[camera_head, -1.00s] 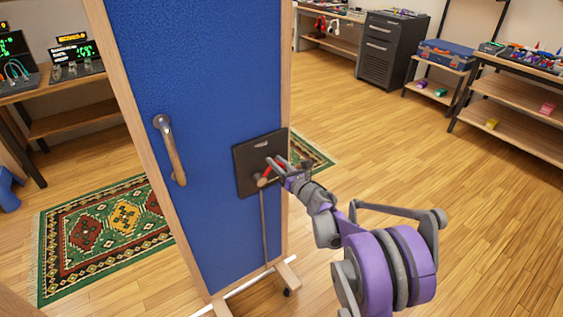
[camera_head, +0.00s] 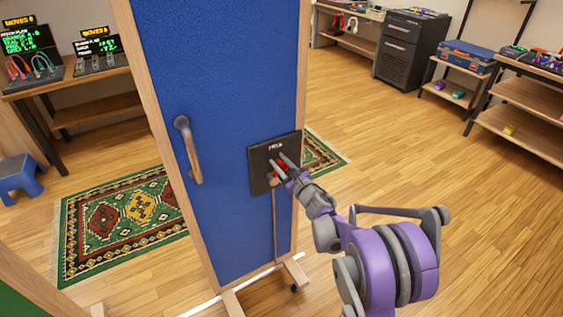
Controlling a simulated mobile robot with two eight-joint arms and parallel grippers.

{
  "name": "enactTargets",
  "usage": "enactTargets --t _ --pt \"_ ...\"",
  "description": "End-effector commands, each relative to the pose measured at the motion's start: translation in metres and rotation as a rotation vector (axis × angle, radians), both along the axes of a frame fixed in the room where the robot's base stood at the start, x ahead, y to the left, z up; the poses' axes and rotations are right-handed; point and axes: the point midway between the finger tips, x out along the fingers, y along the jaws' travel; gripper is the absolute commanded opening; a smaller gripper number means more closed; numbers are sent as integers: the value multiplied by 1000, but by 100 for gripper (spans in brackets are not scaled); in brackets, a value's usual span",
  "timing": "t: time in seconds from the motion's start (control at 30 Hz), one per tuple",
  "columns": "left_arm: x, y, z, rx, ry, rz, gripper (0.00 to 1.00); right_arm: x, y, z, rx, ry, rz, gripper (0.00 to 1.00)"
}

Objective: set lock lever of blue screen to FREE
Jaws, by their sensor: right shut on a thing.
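The blue screen (camera_head: 222,95) stands upright in a wooden frame in the middle of the head view. A black lock plate (camera_head: 262,159) sits on its lower right part, with small white lettering near the top that I cannot read surely. The red lock lever (camera_head: 279,175) is on this plate, mostly hidden by my fingers. My right gripper (camera_head: 281,166) is at the plate, shut on the red lever. My left gripper is not in view.
A curved handle (camera_head: 190,150) is on the screen's left side. A blue stool (camera_head: 20,176) is at the left. Shelves (camera_head: 520,125) stand at the right; the wooden floor between is clear.

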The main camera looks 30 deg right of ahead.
Motion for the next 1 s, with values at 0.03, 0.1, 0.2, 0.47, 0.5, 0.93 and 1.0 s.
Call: enactTargets --t 0.03,0.1,0.2,0.47,0.5,0.93,1.0 --pt "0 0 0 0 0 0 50 0 1 0 -5 0 1 0" --pt "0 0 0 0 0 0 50 0 1 0 -7 0 1 0" --pt "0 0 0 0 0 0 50 0 1 0 -7 0 1 0" --pt "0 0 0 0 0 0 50 0 1 0 -6 0 2 51" --pt "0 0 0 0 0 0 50 0 1 0 -5 0 2 58" --pt "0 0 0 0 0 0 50 -7 0 0 -4 1 0 63" --pt "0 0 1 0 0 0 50 -17 -1 0 -4 1 0 63"
